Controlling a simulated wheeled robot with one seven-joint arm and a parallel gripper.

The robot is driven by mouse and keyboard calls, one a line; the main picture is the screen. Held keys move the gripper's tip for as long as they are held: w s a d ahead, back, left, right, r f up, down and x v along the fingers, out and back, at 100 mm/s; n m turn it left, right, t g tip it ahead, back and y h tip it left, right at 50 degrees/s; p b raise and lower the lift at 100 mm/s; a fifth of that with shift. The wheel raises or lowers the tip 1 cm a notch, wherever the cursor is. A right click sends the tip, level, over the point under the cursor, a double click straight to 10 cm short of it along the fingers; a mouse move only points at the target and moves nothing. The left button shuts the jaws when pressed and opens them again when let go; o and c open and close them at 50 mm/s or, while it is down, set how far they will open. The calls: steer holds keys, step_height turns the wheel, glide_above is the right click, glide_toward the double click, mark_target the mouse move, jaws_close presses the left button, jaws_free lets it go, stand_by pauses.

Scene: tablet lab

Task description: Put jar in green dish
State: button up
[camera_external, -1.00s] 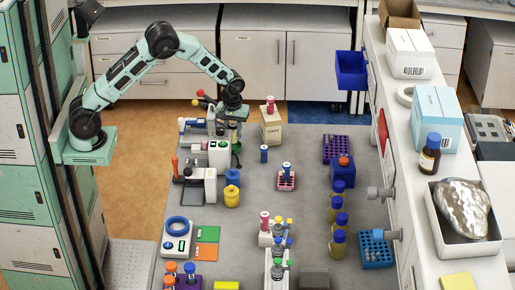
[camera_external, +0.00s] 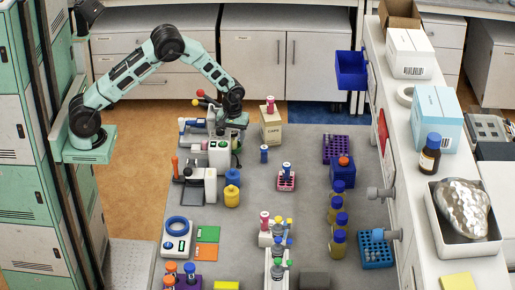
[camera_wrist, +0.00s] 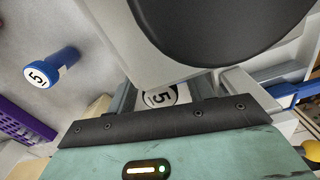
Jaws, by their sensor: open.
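A yellow jar (camera_external: 232,195) with a yellow lid stands on the grey bench in the external view, below my gripper in the picture. A flat green square (camera_external: 207,234) lies by an orange one and may be the green dish; its depth cannot be told. My gripper (camera_external: 229,128) is low over the far left bench, behind a white device (camera_external: 218,154). In the wrist view my gripper (camera_wrist: 163,97) is open, with a round label "5" (camera_wrist: 160,96) showing between its fingers. What bears this label is mostly hidden.
A rounded dark part (camera_wrist: 220,25) is close to my gripper in the wrist view. A blue-capped vial (camera_external: 264,154) and CAPS box (camera_external: 270,133) stand right of my gripper. A purple rack (camera_external: 336,149) and several blue-capped bottles are further right.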

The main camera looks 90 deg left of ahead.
step_height(320, 180, up, 11)
steer(key=shift+r+b, duration=0.1)
steer(key=shift+b, duration=1.05)
steer(key=s+a+r+m, duration=0.1)
steer(key=s+r+m, duration=0.15)
steer(key=s, duration=0.45)
steer(key=s+a+r+m, duration=0.1)
steer(key=s+a+r, duration=0.15)
steer(key=s, duration=0.45)
steer(key=s+d+m, duration=0.2)
steer(key=s, duration=0.7)
steer(key=s+d+m, duration=0.2)
steer(key=s+d, duration=0.1)
steer(key=s, duration=0.7)
steer(key=shift+d+f+y, duration=0.2)
steer(key=shift+d+y, duration=0.1)
steer(key=shift+m, duration=0.25)
